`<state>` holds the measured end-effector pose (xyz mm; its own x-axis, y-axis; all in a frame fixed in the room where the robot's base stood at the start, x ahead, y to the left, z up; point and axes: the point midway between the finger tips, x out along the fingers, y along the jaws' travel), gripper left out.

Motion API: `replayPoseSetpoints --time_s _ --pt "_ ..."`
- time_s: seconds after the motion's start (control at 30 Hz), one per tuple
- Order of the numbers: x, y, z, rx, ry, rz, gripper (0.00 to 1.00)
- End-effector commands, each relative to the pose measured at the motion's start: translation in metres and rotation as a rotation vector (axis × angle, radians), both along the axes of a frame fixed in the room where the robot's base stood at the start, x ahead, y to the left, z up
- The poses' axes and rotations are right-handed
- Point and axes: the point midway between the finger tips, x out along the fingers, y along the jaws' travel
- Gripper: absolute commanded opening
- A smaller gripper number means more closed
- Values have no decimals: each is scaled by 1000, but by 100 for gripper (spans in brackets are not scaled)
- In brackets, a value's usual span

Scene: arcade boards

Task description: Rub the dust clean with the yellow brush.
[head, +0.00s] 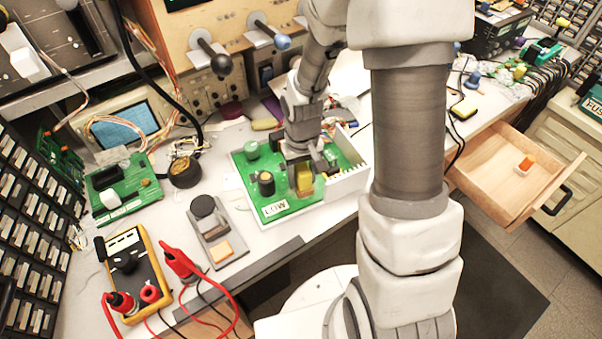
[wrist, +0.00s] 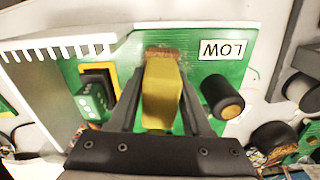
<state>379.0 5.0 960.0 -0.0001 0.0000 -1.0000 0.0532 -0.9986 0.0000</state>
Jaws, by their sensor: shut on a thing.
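My gripper (wrist: 160,95) is shut on the yellow brush (wrist: 161,92), a yellow block that stands between its two fingers. In the head view the brush (head: 304,178) is over the front part of the green circuit board (head: 247,178). A brownish strip (wrist: 163,53) shows at the brush's end against the board; I cannot tell whether it is bristles or dust. I cannot make out the dust clearly, and the brush hides part of the board.
On the board, a black capacitor (wrist: 222,97) stands beside the brush and a green terminal block (wrist: 92,102) on its other side. A white finned heat sink (head: 346,180) edges the board. A yellow multimeter (head: 136,275) lies left, and an open drawer (head: 490,175) is at right.

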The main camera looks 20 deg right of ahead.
Motion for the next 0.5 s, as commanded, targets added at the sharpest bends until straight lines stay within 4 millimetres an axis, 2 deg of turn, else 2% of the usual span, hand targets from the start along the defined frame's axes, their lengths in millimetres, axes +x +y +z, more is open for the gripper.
replayPoseSetpoints --time_s 0.2,0.5 --pt "-14 -3 2 0 1 -1 0" --pt "-15 -3 2 0 0 -1 0"
